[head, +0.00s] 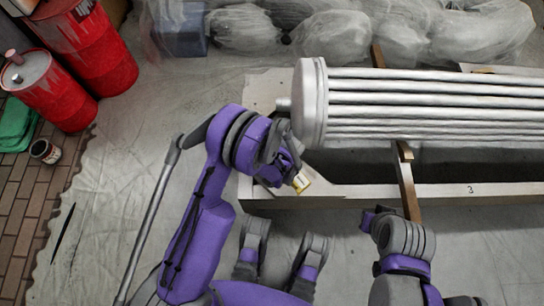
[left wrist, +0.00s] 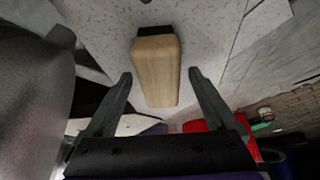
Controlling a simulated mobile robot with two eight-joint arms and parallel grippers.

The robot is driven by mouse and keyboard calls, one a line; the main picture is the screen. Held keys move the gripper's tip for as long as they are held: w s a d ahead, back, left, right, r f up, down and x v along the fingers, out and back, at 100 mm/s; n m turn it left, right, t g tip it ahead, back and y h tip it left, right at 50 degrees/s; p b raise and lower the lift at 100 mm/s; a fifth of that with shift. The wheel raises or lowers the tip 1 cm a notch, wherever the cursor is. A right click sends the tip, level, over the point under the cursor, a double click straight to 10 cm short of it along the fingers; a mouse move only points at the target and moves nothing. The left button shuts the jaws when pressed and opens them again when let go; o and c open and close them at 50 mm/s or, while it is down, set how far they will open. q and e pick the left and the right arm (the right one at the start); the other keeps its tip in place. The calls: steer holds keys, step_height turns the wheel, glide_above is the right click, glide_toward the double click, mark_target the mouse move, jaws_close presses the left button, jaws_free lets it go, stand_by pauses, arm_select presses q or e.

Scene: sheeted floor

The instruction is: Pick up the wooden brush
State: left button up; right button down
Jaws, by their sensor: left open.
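The wooden brush (left wrist: 157,70) shows in the left wrist view as a light wooden block with dark bristles at its far end, against a pale speckled surface. My left gripper (left wrist: 160,77) is open, with one finger on each side of the block's near part and a gap on both sides. In the head view my left arm reaches to the edge of a low pale platform (head: 350,194). A small yellow-and-white thing (head: 301,183) shows by its wrist; I cannot tell what it is. The brush is not clearly visible there. My right gripper's fingers do not show.
A large fluted silver column (head: 420,105) lies on the platform, close right of my left wrist. A wooden beam (head: 408,180) props it. Red drums (head: 85,45) and a small can (head: 45,151) stand at left. Plastic-wrapped objects (head: 335,32) line the back. The sheeted floor at lower left is mostly clear.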

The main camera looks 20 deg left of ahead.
arm_select(q)
jaws_close()
stand_by(0.5)
steer(key=shift+r+p, duration=0.45)
steer(key=shift+p, duration=0.05)
step_height(320, 180, up, 10)
steer(key=shift+f+p, duration=0.25)
steer(key=shift+p, duration=0.95)
